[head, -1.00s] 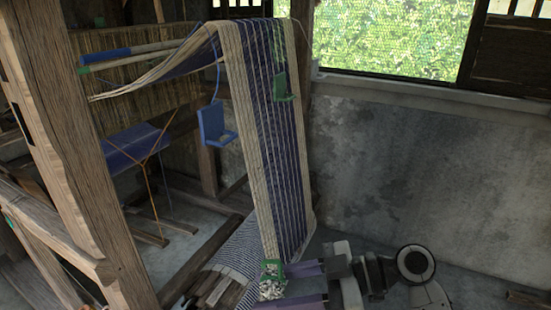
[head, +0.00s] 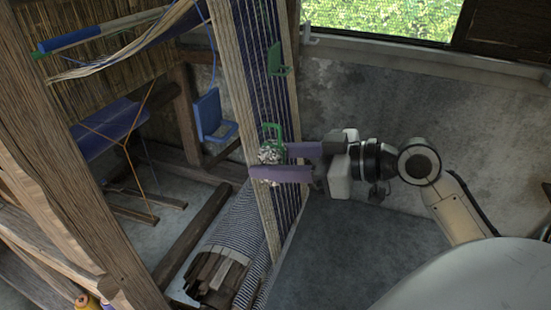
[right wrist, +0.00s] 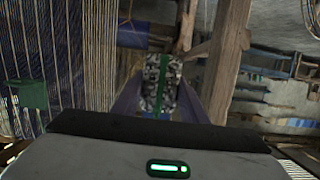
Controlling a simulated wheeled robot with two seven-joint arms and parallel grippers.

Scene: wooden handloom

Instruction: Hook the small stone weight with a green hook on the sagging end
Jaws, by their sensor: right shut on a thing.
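The small speckled stone weight (head: 270,154) with its green hook (head: 272,131) is between the purple fingers of my right gripper (head: 281,164). The gripper is shut on it and holds it in front of the striped hanging warp. In the right wrist view the stone (right wrist: 152,92) shows grey and black with a green band between the fingers. A green L-shaped bracket (head: 276,58) hangs by the warp, above the weight; a blue one (head: 209,116) hangs on a cord to the left. I cannot tell which end sags. My left gripper is not in view.
A blue-tipped rod (head: 100,33) and loose warp threads (head: 72,73) are at the upper left. A thick wooden post (head: 55,160) stands at the left. A striped cloth roll (head: 232,242) lies below. Bare wall (head: 420,110) is behind my right arm.

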